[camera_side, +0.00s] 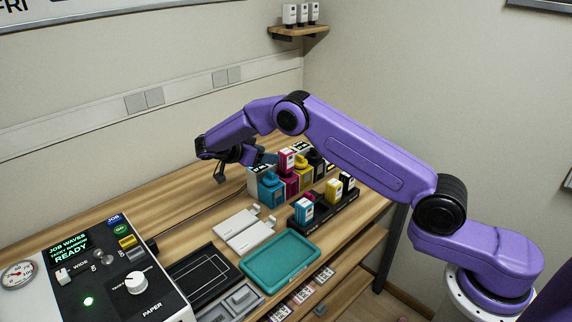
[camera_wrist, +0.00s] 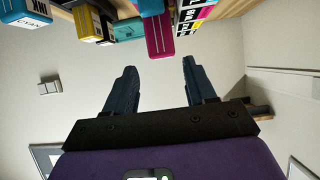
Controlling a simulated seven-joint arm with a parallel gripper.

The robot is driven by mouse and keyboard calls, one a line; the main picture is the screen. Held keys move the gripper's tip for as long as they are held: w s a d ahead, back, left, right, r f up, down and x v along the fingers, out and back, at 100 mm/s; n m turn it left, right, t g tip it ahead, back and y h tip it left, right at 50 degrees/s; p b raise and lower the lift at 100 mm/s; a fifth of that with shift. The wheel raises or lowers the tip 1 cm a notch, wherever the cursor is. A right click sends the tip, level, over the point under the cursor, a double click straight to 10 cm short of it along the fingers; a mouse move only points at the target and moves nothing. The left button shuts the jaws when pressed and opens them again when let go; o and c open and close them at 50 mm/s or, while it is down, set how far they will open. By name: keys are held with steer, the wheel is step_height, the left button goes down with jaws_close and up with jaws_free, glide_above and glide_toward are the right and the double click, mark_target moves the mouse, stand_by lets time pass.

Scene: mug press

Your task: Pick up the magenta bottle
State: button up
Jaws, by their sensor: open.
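The magenta bottle (camera_side: 289,184) stands in a row on the wooden bench in the side view, partly hidden between the cyan bottle (camera_side: 271,190) and the yellow bottle (camera_side: 304,176). A magenta-and-white cartridge (camera_side: 286,160) shows just above it. My gripper (camera_side: 243,165) is open and empty, left of the row and close to it. In the wrist view my gripper (camera_wrist: 160,78) has its two fingers spread, with nothing between them. A magenta object (camera_wrist: 160,38) shows beyond the fingertips there, near the top edge; I cannot tell whether it is the bottle or the cartridge.
A black bottle (camera_side: 317,164) stands at the row's far end. A dark rack (camera_side: 325,212) holds several cartridges in front. A teal tray (camera_side: 280,285), white flat pads (camera_side: 243,230) and a control machine (camera_side: 100,270) occupy the nearer bench. A wall shelf (camera_side: 298,32) is behind.

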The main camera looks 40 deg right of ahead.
mark_target(290, 157)
steer(key=x, duration=1.2)
steer(key=shift+w, duration=0.1)
steer(key=c, duration=0.8)
